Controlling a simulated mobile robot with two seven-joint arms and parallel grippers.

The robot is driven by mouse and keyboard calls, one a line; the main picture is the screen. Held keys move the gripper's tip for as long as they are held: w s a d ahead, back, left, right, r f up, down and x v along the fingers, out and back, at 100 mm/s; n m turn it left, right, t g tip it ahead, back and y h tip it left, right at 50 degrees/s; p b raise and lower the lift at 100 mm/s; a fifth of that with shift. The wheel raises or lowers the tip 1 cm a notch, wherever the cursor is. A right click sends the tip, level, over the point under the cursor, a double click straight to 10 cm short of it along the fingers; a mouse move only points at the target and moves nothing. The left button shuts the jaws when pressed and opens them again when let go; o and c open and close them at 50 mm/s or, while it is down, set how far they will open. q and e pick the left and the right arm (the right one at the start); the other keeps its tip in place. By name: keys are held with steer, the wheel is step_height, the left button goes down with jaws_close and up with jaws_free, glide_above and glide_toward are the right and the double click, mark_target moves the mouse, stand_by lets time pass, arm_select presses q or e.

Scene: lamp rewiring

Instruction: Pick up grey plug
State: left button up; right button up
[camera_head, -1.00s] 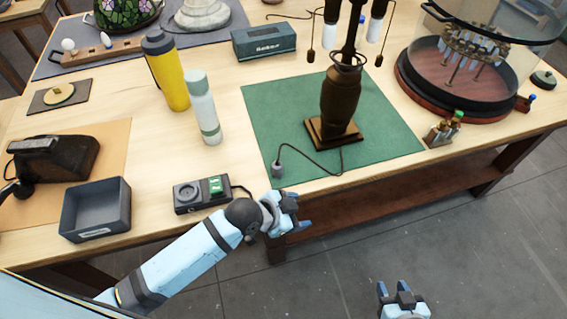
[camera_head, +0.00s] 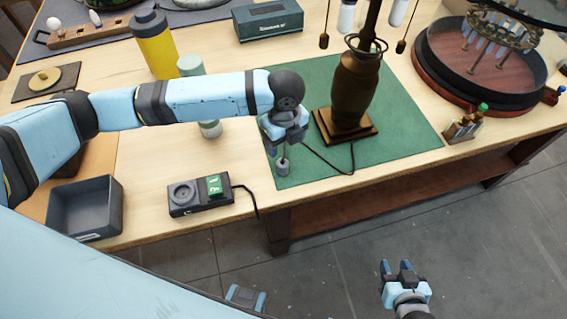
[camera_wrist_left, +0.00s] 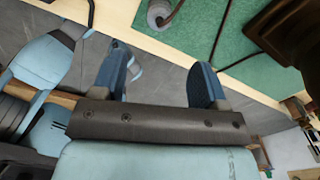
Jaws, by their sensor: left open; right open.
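The grey plug (camera_head: 283,168) stands at the front left edge of the green mat (camera_head: 410,135). A dark cord runs from it to the bronze lamp (camera_head: 354,85). My left gripper (camera_head: 285,136) is open and empty just above the plug. My right gripper (camera_head: 396,268) is open and empty, in front of the table over the floor.
A tester box (camera_head: 201,196) with a socket and green display sits left of the mat, beside a dark grey tray (camera_head: 85,208). A yellow bottle (camera_head: 155,46) and a pale bottle (camera_head: 190,65), partly hidden by my arm, stand behind. A glass-covered round stand (camera_head: 480,75) is at right.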

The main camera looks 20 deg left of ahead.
mark_target(283, 163)
arm_select(q)
step_height(283, 163, down, 6)
steer(key=shift+f, duration=0.2)
steer(key=shift+a+f+p, duration=0.15)
steer(key=shift+f+p, duration=0.15)
steer(key=shift+f, duration=1.05)
steer(key=shift+a+f+p, duration=0.1)
steer(key=shift+f+p, duration=0.2)
steer(key=shift+f, duration=1)
steer(key=c, duration=1)
steer(key=shift+r, duration=0.1)
